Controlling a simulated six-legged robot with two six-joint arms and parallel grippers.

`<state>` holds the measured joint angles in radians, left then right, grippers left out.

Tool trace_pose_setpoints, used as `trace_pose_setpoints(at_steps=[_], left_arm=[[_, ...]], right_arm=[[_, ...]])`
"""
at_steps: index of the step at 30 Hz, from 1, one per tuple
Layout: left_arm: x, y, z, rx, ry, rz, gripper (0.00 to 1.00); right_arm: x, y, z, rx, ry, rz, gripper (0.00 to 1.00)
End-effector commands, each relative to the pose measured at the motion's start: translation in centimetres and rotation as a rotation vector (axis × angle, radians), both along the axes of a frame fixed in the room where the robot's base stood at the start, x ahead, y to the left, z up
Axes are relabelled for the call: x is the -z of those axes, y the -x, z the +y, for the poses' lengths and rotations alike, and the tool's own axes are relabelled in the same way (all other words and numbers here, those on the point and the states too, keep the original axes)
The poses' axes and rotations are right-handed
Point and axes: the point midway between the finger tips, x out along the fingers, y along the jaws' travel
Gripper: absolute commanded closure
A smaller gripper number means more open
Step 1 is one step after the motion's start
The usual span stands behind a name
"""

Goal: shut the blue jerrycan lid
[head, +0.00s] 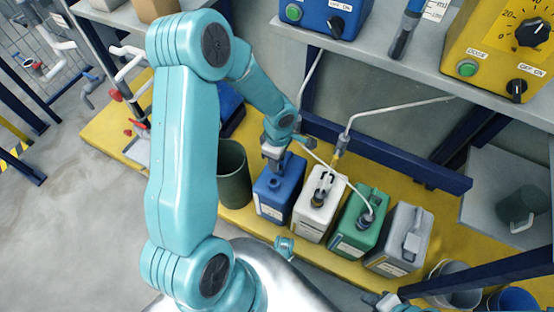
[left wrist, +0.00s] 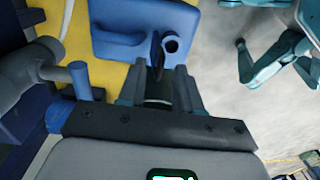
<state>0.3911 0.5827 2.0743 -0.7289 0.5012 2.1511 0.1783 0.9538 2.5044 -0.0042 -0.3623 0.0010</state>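The blue jerrycan (head: 279,190) stands at the left end of a row of jerrycans in the head view. In the left wrist view the blue jerrycan (left wrist: 125,32) is at the top, with its round dark mouth (left wrist: 171,45) uncovered. A thin dark lid (left wrist: 157,48) stands up on edge beside the mouth. My left gripper (head: 274,158) is just above the can's top. In the left wrist view its fingers (left wrist: 165,72) are apart, close to the lid; contact is unclear. What may be my right gripper (head: 383,301) shows at the bottom edge, its fingers unclear.
White (head: 320,203), green (head: 359,221) and grey (head: 402,240) jerrycans stand to the right, close together. A dark green bin (head: 233,175) stands just left of the blue can. A hose nozzle (head: 337,157) hangs near the white can. A shelf (head: 390,65) with dosing boxes overhangs behind.

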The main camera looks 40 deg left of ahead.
Motion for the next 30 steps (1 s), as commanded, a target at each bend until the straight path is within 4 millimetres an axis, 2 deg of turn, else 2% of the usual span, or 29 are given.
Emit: trace_pose_setpoints(at_steps=[6,7,9,10,30], left_arm=[[0.04,0.01,0.01,0.000,0.000,0.000,0.66],[0.04,0.01,0.01,0.000,0.000,0.000,0.69],[0.04,0.01,0.01,0.000,0.000,0.000,0.92],[0.03,0.01,0.01,0.000,0.000,0.000,1.00],[0.03,0.02,-0.02,-0.001,0.000,0.001,1.00]], right_arm=[[-0.02,-0.02,-0.01,0.000,0.000,-0.001,0.59],[-0.02,-0.02,-0.01,0.000,0.000,-0.001,0.59],[-0.02,-0.02,-0.01,0.000,0.000,-0.001,0.59],[-0.02,-0.02,-0.01,0.000,0.000,0.000,0.59],[-0.01,-0.01,-0.01,0.000,0.000,0.000,0.59]])
